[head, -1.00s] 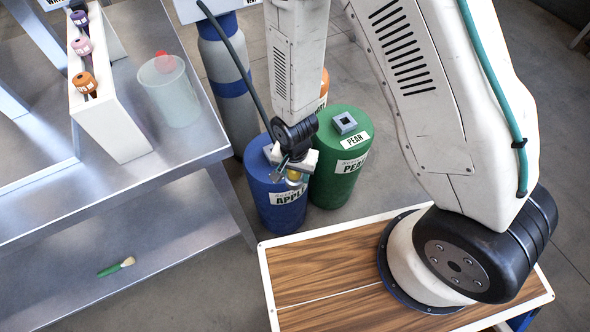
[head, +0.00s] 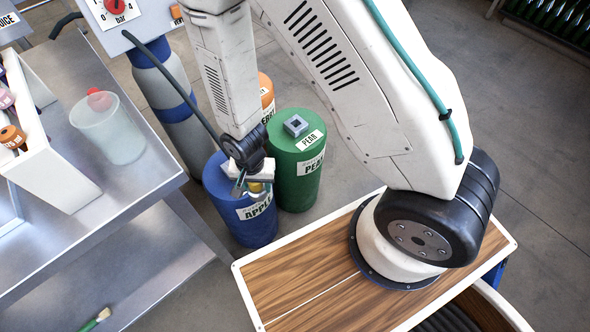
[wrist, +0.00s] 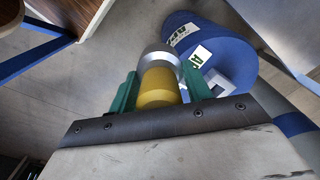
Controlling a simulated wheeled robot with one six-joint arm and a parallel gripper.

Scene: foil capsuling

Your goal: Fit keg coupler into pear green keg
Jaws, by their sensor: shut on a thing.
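My gripper (wrist: 160,92) is shut on the keg coupler (wrist: 158,82), a yellow body with a silver metal end that points away from the wrist. In the head view my gripper (head: 256,186) hangs in front of the blue APPLE keg (head: 240,222), with a bit of yellow coupler (head: 255,187) showing. The green PEAR keg (head: 297,185) stands right of the blue one, upright, with a grey square fitting (head: 296,125) on its lid. The coupler is apart from this fitting. I cannot make out the green keg in the wrist view.
The blue keg (wrist: 225,50) and its square fitting (wrist: 215,80) lie close beyond the gripper. An orange keg (head: 266,92) stands behind. A grey cylinder (head: 163,90) with a black hose (head: 185,80) and a metal bench (head: 140,175) are left. My wood-topped base is in front.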

